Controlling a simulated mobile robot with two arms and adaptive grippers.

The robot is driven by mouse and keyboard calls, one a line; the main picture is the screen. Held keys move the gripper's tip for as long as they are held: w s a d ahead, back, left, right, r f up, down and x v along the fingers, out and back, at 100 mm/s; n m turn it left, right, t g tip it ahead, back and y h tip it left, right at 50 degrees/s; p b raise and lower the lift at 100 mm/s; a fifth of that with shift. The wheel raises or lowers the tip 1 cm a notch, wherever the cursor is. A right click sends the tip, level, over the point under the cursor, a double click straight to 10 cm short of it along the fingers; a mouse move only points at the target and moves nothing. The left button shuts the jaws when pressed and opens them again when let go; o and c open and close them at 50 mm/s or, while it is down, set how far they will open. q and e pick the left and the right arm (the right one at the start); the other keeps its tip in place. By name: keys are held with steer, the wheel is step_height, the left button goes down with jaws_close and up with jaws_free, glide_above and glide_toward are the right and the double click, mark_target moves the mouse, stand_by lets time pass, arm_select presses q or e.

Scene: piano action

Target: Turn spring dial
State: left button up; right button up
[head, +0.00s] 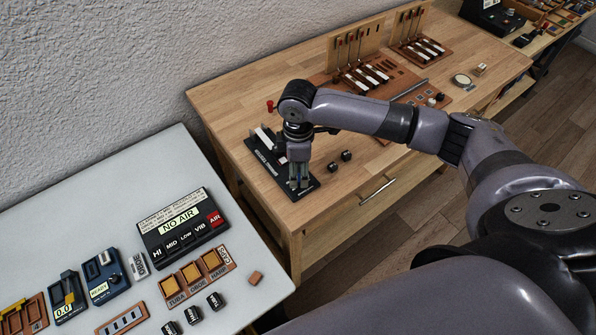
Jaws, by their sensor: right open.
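My right gripper (299,183) points down over the front right end of a black device (268,168) on the wooden bench. Its jaws are open, with the fingertips at or just above the device; I cannot tell whether they touch it. The device has small white lettering along its front and a white block (264,138) at its back left. I cannot make out a spring dial; the gripper hides part of the device. My left gripper is not in view.
Two small black knobs (339,162) lie right of the device. Wooden racks with white keys (365,76) stand farther back on the bench. The bench's front right is clear.

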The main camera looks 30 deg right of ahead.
steer(key=shift+f, duration=1.2)
steer(key=shift+c, duration=0.5)
steer(key=shift+r, duration=0.1)
jaws_close()
